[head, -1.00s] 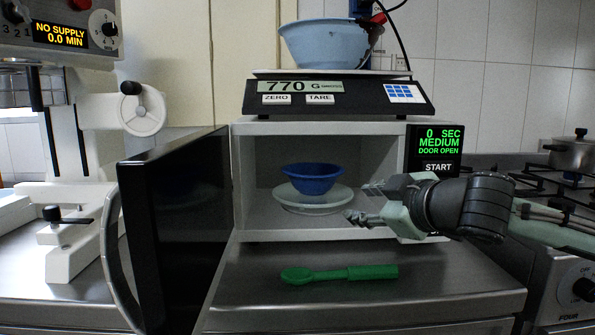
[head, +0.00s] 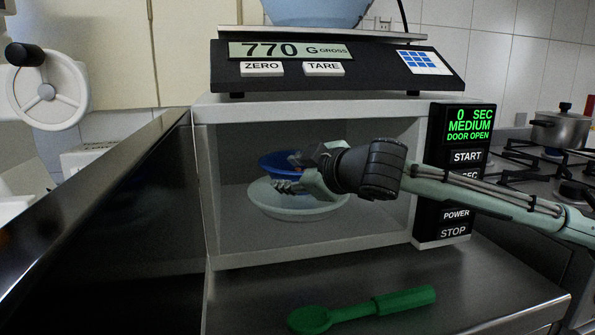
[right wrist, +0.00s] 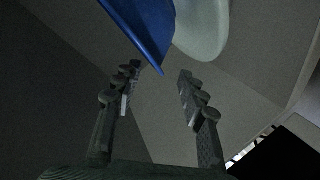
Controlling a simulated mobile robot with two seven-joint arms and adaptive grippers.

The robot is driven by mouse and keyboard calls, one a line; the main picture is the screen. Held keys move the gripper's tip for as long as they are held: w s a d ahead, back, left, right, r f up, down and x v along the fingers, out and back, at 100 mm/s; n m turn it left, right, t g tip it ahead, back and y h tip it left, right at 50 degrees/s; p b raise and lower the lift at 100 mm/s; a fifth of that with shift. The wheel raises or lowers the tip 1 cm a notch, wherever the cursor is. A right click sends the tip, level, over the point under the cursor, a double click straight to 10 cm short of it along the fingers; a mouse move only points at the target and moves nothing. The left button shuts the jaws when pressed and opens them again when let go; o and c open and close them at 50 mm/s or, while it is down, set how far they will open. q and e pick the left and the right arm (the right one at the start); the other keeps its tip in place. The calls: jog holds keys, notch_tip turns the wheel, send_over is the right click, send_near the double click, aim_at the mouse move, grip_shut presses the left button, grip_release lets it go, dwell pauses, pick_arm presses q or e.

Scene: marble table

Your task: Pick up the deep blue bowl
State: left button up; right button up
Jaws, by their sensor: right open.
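The deep blue bowl (head: 277,166) sits on a white plate (head: 296,207) inside the open microwave (head: 310,249). My right gripper (head: 290,175) reaches into the microwave from the right and hides the bowl's right part in the head view. In the right wrist view, the bowl (right wrist: 146,28) is at the top, its edge just ahead of the open, empty fingers (right wrist: 158,85). The plate (right wrist: 202,28) shows beside it there. I cannot tell whether a finger touches the bowl. My left gripper is not in view.
The black microwave door (head: 110,210) stands open on the left. A scale (head: 335,68) with a light blue bowl (head: 315,12) is on top of the microwave. A green spoon (head: 365,308) lies on the steel counter in front. A pot (head: 560,130) stands at the right.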

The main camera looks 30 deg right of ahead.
aim_at(282, 171)
jog(key=x, duration=0.4)
jog(key=shift+w, duration=0.15)
grip_shut()
jog(key=shift+r, duration=0.1)
